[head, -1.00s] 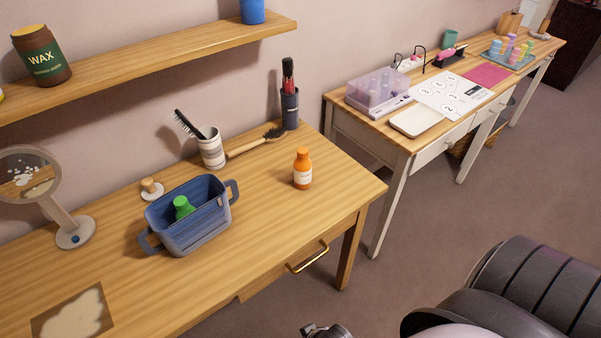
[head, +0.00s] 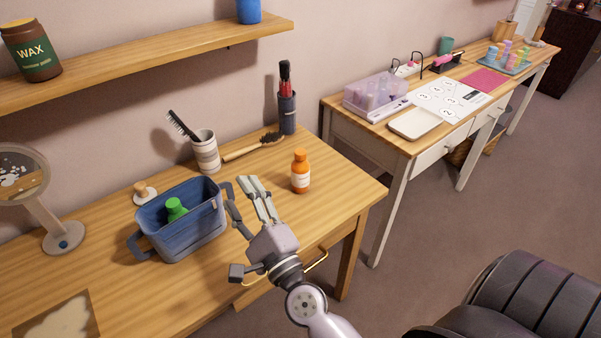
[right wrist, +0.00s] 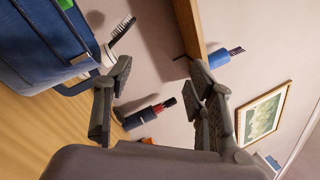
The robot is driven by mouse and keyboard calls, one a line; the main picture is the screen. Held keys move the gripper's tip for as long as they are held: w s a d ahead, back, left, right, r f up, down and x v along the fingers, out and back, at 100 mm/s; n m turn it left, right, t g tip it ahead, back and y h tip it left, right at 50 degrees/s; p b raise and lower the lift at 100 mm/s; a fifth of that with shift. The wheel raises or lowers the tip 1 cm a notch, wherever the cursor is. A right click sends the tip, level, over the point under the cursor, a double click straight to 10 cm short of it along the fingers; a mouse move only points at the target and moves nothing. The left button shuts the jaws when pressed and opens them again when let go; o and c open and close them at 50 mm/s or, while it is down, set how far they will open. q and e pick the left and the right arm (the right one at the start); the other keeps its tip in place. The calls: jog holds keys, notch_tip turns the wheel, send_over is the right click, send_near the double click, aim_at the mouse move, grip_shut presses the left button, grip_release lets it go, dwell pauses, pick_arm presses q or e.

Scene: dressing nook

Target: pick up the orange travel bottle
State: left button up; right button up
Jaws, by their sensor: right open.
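The orange travel bottle (head: 300,172), with a white label, stands upright on the wooden dressing table (head: 330,205) near its right end. My right gripper (head: 250,193) is open and empty above the table, to the left of the bottle and to the right of the blue basket (head: 185,222). A gap shows between the gripper and the bottle in the head view. My left gripper is not in view.
The blue basket holds a green bottle (head: 176,209). A round mirror (head: 62,236) is at left. A shelf (head: 150,62) runs above.

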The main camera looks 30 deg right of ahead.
jog(key=d+f+m+g+h, duration=0.2)
jog(key=d+m+h, duration=0.55)
jog(key=m, duration=0.45)
jog(key=m+g+h, duration=0.4)
jog(key=m+g, duration=0.1)
jog(key=m, duration=0.2)
send_near(300, 159)
jog(key=x, duration=0.2)
jog(key=p+x, duration=0.1)
jog(key=x, duration=0.1)
jog(key=p+x, duration=0.1)
jog(key=x, duration=0.1)
jog(key=shift+r, duration=0.4)
jog(key=shift+f+p+x, duration=0.2)
jog(key=shift+p+x, duration=0.15)
jog(key=shift+x, duration=1.1)
jog(key=shift+f+p+x, duration=0.2)
jog(key=shift+p+x, duration=0.1)
jog(key=shift+x, duration=1.15)
jog(key=shift+c, duration=0.2)
grip_shut()
